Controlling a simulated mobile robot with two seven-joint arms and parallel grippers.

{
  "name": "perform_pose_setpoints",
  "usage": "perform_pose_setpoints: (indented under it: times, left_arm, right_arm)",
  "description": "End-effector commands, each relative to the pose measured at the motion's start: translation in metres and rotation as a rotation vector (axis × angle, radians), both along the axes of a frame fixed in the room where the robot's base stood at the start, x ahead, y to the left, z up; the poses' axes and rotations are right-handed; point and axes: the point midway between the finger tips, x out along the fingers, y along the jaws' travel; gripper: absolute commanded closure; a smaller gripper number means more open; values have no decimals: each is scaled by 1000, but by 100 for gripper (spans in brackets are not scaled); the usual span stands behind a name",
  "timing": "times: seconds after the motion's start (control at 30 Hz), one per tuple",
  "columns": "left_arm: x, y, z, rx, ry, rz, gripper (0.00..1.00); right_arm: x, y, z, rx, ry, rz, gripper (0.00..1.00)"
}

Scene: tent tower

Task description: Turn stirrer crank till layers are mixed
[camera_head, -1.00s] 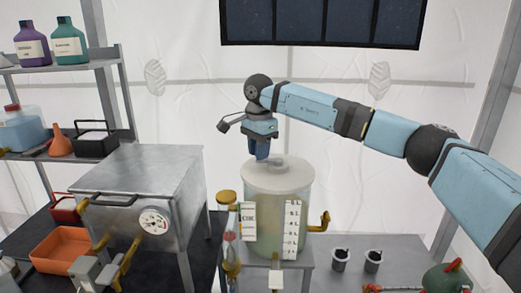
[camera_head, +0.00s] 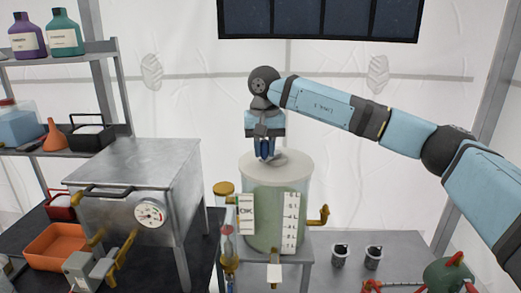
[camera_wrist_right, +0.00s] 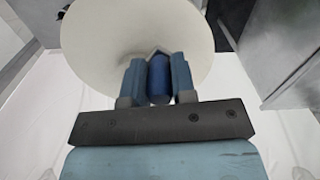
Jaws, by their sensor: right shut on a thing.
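The stirrer tank (camera_head: 272,215) is a clear upright vessel on a small metal stand, with a pale round lid (camera_head: 295,166) on top. Its contents look fairly even grey-green through the wall. My right gripper (camera_head: 265,153) points down over the lid's left front part. In the right wrist view, its two fingers are closed on the blue upright crank handle (camera_wrist_right: 159,80), with the lid (camera_wrist_right: 105,40) behind it. The crank arm is mostly hidden by the gripper. My left gripper is not in view.
A metal box with a dial (camera_head: 150,213) stands left of the tank. A brass spout (camera_head: 318,215) sticks out at the tank's right. Two grey cups (camera_head: 340,256) and a green vessel (camera_head: 448,272) are on the right bench. Shelves (camera_head: 75,149) fill the left side.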

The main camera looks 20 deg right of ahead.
Motion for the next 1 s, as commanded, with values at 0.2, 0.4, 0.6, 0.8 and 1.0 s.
perform_pose_setpoints:
  times: [0.2,0.4,0.6,0.8,1.0]
  left_arm:
    - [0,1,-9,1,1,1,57]
    - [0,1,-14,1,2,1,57]
    - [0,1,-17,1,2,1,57]
    - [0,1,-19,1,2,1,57]
    - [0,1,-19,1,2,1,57]
  right_arm:
    - [-9,-6,-1,1,-1,204,99]
    - [-16,-12,-1,0,0,375,99]
    - [-20,-18,0,1,-1,508,99]
    - [-22,-22,0,1,-1,595,99]
    - [-23,-23,0,1,0,635,99]
